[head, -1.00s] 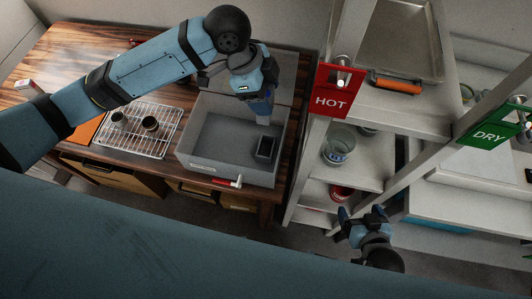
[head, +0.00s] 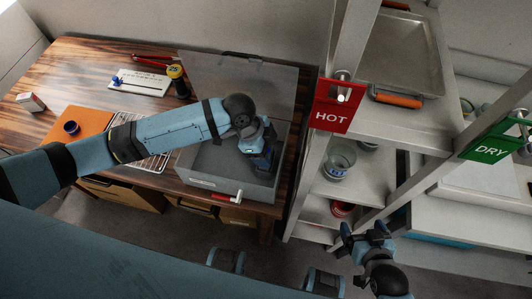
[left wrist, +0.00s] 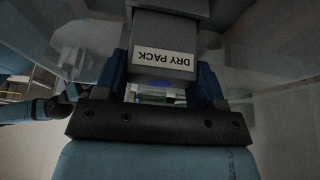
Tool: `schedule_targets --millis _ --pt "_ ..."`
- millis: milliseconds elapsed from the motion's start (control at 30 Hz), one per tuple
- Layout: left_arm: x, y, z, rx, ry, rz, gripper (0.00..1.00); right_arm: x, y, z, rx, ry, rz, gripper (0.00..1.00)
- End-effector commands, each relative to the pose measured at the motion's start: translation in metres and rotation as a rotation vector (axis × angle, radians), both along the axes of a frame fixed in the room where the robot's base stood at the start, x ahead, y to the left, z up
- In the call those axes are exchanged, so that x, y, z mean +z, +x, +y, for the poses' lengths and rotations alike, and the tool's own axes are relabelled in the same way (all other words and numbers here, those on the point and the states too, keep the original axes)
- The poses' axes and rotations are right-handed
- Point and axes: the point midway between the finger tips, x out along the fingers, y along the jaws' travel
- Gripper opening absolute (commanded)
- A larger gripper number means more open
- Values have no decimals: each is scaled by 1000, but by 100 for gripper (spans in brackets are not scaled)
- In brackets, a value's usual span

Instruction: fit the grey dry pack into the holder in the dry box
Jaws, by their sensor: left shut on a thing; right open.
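The dry box (head: 225,189) is the grey open box on the wooden table in the head view, with its see-through lid (head: 240,85) raised at the back. My left gripper (head: 262,166) reaches down inside its right part. It is shut on the grey dry pack (left wrist: 166,35), whose white "DRY PACK" label shows upside down between the blue fingers in the left wrist view. In the head view my gripper hides the pack and the holder, so I cannot tell whether the pack is in the holder. My right gripper (head: 363,235) is open and empty, beside the shelves.
A wire rack (head: 155,163) lies left of the box, partly under my left arm. An orange mat (head: 85,122) with a dark blue-topped item is further left. A shelf with a red HOT sign (head: 331,106) and a green DRY sign (head: 490,140) stands to the right.

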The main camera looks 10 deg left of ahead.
Motion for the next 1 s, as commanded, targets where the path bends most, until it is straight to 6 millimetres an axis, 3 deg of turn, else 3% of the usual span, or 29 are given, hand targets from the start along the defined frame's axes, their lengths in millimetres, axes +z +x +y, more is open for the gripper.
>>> schedule_targets --millis 167,500,533,633,1000 --pt "-25 0 0 1 1 1 38 -1 0 1 1 2 1 89" --pt "-28 0 0 1 1 1 38 -1 0 1 1 2 2 89" --pt "-29 0 0 1 1 1 66 -1 0 1 1 2 2 89" --pt "-28 0 0 1 1 1 89 -1 0 1 1 2 2 89" --pt "-22 0 1 0 0 -1 89 0 0 1 1 3 1 89"
